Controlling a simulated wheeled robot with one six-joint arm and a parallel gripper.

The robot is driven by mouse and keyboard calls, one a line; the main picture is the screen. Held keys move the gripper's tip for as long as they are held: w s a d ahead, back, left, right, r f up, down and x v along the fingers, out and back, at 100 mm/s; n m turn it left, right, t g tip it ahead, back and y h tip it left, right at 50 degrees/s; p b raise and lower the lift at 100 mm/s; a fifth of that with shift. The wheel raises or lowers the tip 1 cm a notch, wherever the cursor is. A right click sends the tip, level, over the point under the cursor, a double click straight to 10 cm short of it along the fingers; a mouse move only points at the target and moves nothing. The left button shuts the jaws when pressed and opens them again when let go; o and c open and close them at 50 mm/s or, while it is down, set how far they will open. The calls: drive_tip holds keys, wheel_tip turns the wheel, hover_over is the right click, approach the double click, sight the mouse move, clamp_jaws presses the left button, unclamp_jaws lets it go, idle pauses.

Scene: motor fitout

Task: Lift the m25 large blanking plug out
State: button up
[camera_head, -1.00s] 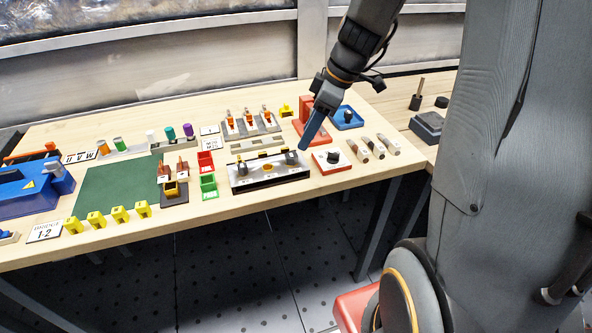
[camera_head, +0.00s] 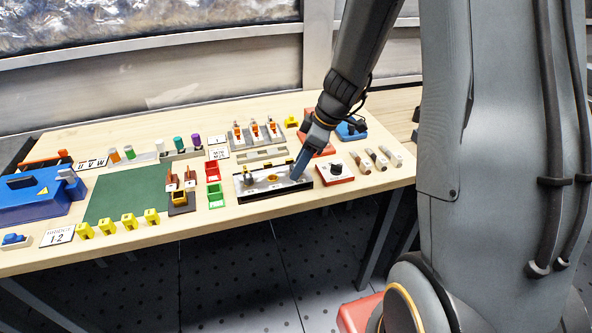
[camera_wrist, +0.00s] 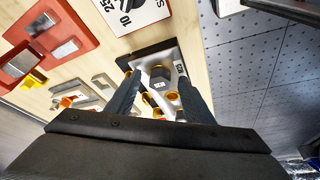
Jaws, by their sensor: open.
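A dark plug with a yellow ring, seemingly the M25 large blanking plug (camera_wrist: 158,73), sits on the pale metal plate (camera_wrist: 171,58) of a black-edged fixture in the wrist view. My gripper (camera_wrist: 161,92) is open, with one blue-grey finger on each side of the plug's line. I cannot tell whether they touch it. In the head view my gripper (camera_head: 297,176) points down at the right end of the fixture (camera_head: 262,193) and hides the plug there. A yellow-orange ring (camera_head: 272,180) sits mid-plate.
A white-topped red block with a black knob (camera_head: 336,171) stands close right of the fixture. Several cylinders lie further right. Red (camera_head: 213,171) and green (camera_head: 216,196) bins stand left. A grey rack with orange-topped parts (camera_head: 257,138) is behind. The table's front edge is near.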

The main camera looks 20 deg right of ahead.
drive_tip(key=c, duration=1.1)
wheel_tip(320, 180, up, 10)
drive_tip(key=shift+r+b, duration=0.1)
drive_tip(key=shift+b, duration=0.8)
